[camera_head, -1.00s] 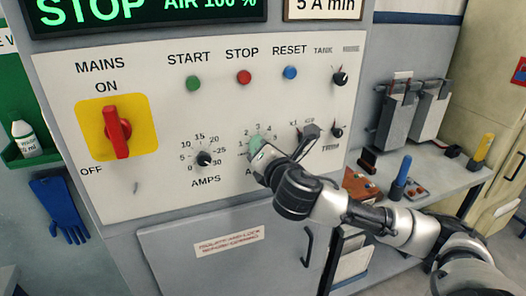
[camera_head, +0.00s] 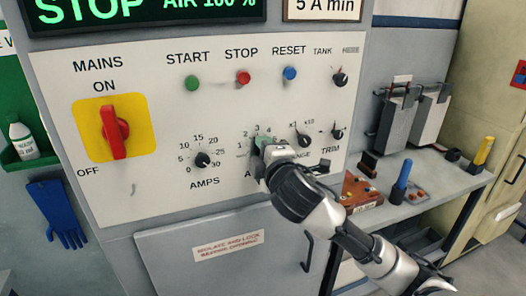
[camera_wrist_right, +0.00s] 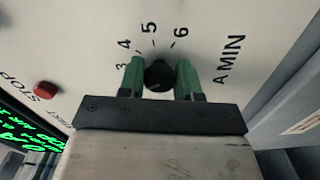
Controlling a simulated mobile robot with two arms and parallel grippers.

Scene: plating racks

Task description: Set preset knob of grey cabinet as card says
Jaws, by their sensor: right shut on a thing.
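The grey cabinet (camera_head: 150,198) has a pale control panel. The black A MIN knob (camera_wrist_right: 158,75) shows in the right wrist view, with 3, 4, 5 and 6 around it; its pointer direction is not clear. My right gripper (camera_head: 262,146) covers this knob in the head view. In the right wrist view, the green fingers of my right gripper (camera_wrist_right: 160,78) are shut on the knob from both sides. The card (camera_head: 323,7) above the panel reads "5 A min". My left gripper is not in view.
The AMPS knob (camera_head: 202,160) is left of my right gripper, the RANGE knob (camera_head: 303,140) and TRIM knob (camera_head: 337,132) right. The red mains switch (camera_head: 115,130) is further left. START, STOP and RESET buttons sit above. A bench (camera_head: 440,190) with tools stands at right.

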